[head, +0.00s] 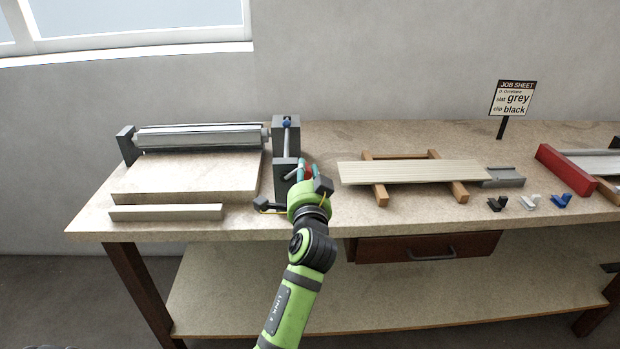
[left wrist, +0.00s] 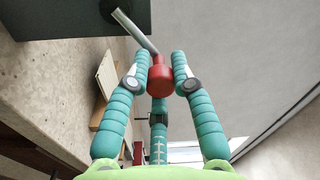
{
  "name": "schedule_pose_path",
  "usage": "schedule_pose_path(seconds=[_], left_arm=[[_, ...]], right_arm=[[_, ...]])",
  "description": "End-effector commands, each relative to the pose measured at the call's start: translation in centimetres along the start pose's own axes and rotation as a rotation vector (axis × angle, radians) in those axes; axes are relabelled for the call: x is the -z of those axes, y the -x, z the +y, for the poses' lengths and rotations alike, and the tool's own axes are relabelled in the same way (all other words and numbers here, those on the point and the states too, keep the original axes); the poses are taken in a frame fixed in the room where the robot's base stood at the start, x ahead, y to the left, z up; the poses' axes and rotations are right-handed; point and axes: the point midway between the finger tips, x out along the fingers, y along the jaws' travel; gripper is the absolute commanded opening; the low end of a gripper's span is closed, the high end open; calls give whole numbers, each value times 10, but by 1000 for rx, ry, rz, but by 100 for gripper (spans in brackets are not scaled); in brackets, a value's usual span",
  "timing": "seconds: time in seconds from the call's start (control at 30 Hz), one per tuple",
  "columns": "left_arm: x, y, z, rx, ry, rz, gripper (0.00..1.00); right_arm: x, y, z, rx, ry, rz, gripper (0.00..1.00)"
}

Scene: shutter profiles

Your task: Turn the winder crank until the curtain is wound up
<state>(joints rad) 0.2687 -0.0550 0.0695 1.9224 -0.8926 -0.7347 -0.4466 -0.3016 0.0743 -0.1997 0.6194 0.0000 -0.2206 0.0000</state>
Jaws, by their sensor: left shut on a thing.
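The winder is a silver-grey roller (head: 198,137) lying across between dark grey end blocks (head: 127,146) at the left of the bench. Its crank has a metal arm (left wrist: 133,30) and a red knob (left wrist: 161,82), seen in the left wrist view. My left gripper (head: 304,171) is at the right side of the winder's right-hand block (head: 286,170). Its teal fingers (left wrist: 161,73) are closed around the red knob. In the head view the gripper hides most of the crank. The curtain cannot be clearly told from the roller.
A beige board (head: 188,175) and a pale strip (head: 165,213) lie before the roller. Right of my gripper, a cream slat (head: 412,172) rests on a wooden frame (head: 379,194). Small clips (head: 530,202), a red block (head: 565,170) and a job sheet (head: 513,98) stand further right.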

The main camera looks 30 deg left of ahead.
Motion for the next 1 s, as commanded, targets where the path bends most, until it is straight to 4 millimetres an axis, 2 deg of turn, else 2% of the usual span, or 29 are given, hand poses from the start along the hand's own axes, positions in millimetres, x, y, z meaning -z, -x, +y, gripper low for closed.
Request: schedule_pose_path(seconds=[0.2, 0.73, 0.77, 0.8, 1.0], left_arm=[[-1, -1, -8, 9, 66, -4, 0], [-2, -1, -8, 7, 87, -7, 0], [-2, -1, -8, 7, 87, -7, 32], [-2, -1, -8, 7, 87, -7, 48], [-2, -1, -6, 3, 87, -6, 48]], right_arm=[[0, 0, 0, 0, 1, 0, 49], [0, -1, 5, -6, 4, 1, 49], [0, -1, 5, -6, 3, 1, 49], [0, -1, 5, -6, 3, 1, 49], [1, -1, 5, -6, 3, 2, 49]])
